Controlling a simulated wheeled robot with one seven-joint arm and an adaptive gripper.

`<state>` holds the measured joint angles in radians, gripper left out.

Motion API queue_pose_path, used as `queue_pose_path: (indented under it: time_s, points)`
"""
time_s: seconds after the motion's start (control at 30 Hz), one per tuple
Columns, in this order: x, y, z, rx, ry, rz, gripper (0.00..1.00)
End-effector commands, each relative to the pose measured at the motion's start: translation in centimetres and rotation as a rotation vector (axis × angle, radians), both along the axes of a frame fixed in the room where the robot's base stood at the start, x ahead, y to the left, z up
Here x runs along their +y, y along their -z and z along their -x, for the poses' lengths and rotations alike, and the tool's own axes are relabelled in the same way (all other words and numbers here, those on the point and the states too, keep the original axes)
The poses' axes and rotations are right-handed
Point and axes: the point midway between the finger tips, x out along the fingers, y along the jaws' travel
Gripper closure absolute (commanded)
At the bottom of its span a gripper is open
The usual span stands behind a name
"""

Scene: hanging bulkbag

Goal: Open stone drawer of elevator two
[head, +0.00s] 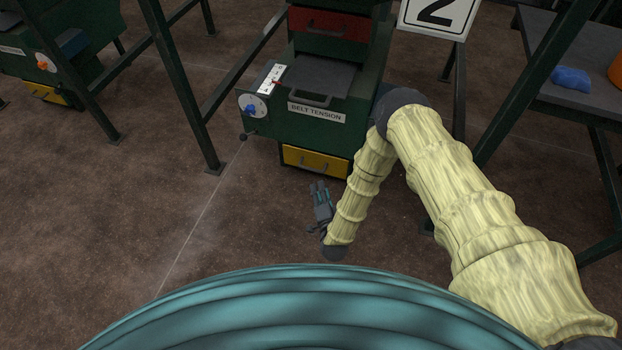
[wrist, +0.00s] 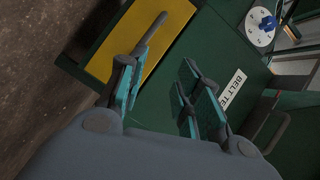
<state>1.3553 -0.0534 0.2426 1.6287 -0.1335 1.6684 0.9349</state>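Elevator two is the green machine (head: 265,122) beside the sign with a 2 (head: 437,14). It has a red drawer (head: 328,24) high up and a yellow drawer (head: 302,160) low down, which looks shut. No label shows which one is the stone drawer. In the wrist view the yellow drawer front (wrist: 112,45) has a dark bar handle (wrist: 152,32). My gripper (head: 320,186) is low, in front of the yellow drawer. In the wrist view my gripper (wrist: 157,72) is open and empty, its left finger close to the handle's near end; contact cannot be told.
Above the yellow drawer are a BELT TENSION plate (head: 316,112), a dial with a blue knob (head: 252,106) and a lever scale (head: 270,80). Dark green frame legs (head: 185,85) stand to the left. A table (head: 575,100) with a blue item (head: 571,79) is at right. Floor at left front is clear.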

Motion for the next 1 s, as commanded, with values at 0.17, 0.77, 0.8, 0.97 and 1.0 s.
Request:
queue_pose_path:
  time_s: [0.17,0.77,0.8,0.97,1.0]
  points:
    - [1.2,4.2,-1.6,-0.111,0.038,-0.124,0.66]
    - [2.5,6.9,-4.1,-0.286,0.081,-0.316,0.66]
    - [2.6,6.8,-4.5,-0.285,0.082,-0.316,0.66]
    - [2.7,6.5,-6.9,-0.286,0.082,-0.315,0.66]
    - [2.8,6.4,-7.5,-0.286,0.082,-0.315,0.66]
